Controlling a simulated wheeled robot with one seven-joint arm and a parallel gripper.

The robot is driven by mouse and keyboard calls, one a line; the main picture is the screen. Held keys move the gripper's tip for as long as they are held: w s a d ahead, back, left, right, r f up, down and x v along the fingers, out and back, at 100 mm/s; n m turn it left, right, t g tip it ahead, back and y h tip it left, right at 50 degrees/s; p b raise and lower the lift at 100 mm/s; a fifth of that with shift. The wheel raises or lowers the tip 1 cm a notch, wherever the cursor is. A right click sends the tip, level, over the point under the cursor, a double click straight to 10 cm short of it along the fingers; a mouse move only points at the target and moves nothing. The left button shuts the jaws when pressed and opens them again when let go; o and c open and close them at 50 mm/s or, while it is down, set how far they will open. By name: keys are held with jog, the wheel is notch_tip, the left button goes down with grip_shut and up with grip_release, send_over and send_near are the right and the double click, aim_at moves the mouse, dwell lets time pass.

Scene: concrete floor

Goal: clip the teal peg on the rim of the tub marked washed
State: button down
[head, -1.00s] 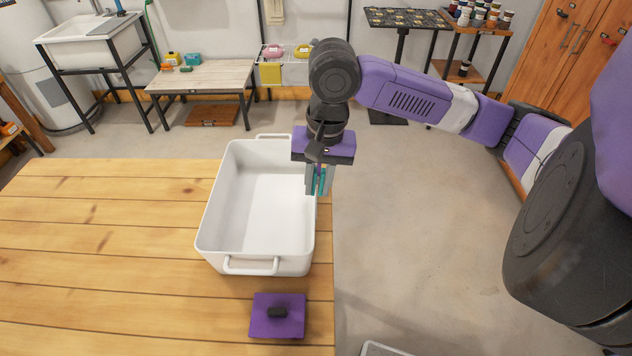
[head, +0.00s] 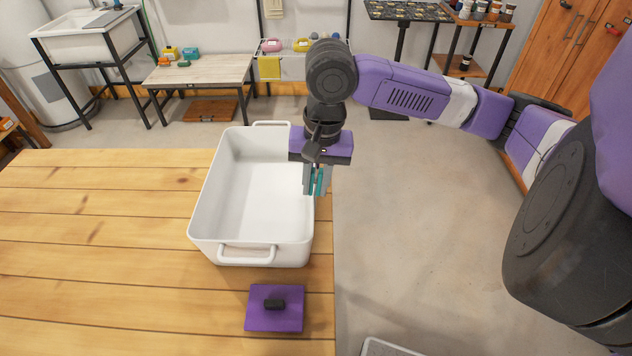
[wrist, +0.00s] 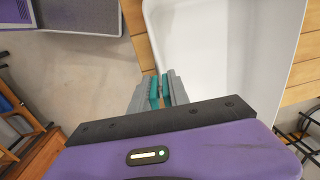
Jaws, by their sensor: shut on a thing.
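The teal peg (head: 319,182) is between the fingers of my gripper (head: 317,180), which is shut on it and points down. In the wrist view the peg (wrist: 154,92) shows as two teal parts between the grey fingertips (wrist: 160,88). The white tub (head: 203,208) stands on the wooden table with its long side along the table's right edge. My gripper is at the tub's right rim, about midway along it. In the wrist view the tub's rim (wrist: 150,35) runs to the fingertips. I cannot tell whether the peg straddles or touches it. No marking on the tub is readable.
A purple plate with a black knob (head: 274,308) lies on the wooden table (head: 100,250) in front of the tub. The table's left part is clear. Open concrete floor (head: 420,220) lies to the right. A low bench (head: 205,72) and a sink (head: 85,45) stand behind.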

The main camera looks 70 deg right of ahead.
aim_at(314, 172)
jog(key=shift+w+f+b, duration=0.15)
jog(key=shift+f+b, duration=0.95)
jog(key=shift+f, duration=0.6)
jog(key=c, duration=1.2)
grip_release()
jog(key=shift+o, duration=0.2)
jog(key=shift+a+r+p, duration=0.1)
jog(key=shift+r+p, duration=3.35)
jog(key=shift+r, duration=0.1)
